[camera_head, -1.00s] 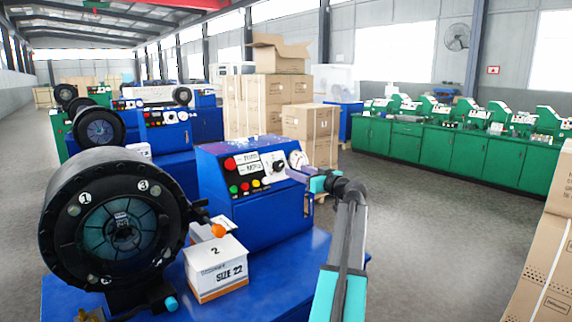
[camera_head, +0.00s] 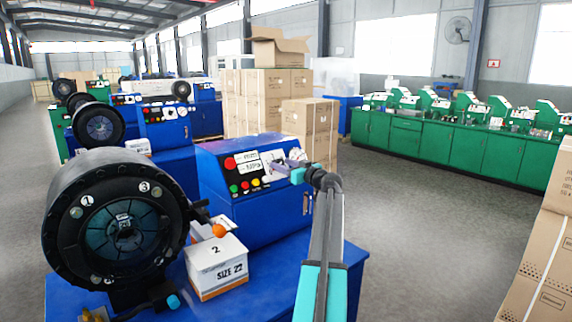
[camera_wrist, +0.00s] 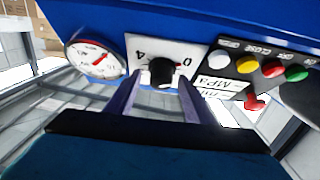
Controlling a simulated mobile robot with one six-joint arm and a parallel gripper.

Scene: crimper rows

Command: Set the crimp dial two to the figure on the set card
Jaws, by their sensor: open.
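The crimp dial is a black knob (camera_wrist: 162,72) on a white scale plate (camera_wrist: 142,48) on the blue control box (camera_head: 235,160); the figures 4 and 0 show in the wrist view. My gripper (camera_wrist: 160,88) is open, with one finger on each side below the knob in the wrist view. I cannot tell whether the fingers touch it. In the head view my gripper (camera_head: 276,162) is in front of the plate and hides much of the dial. The set card is a white box (camera_head: 217,267) marked "2" and "SIZE 22", standing on the blue bench.
A round gauge (camera_wrist: 95,59) sits beside the dial. Coloured buttons (camera_wrist: 270,68) and a red knob (camera_wrist: 256,102) are on the other side. Similar machines stand behind.

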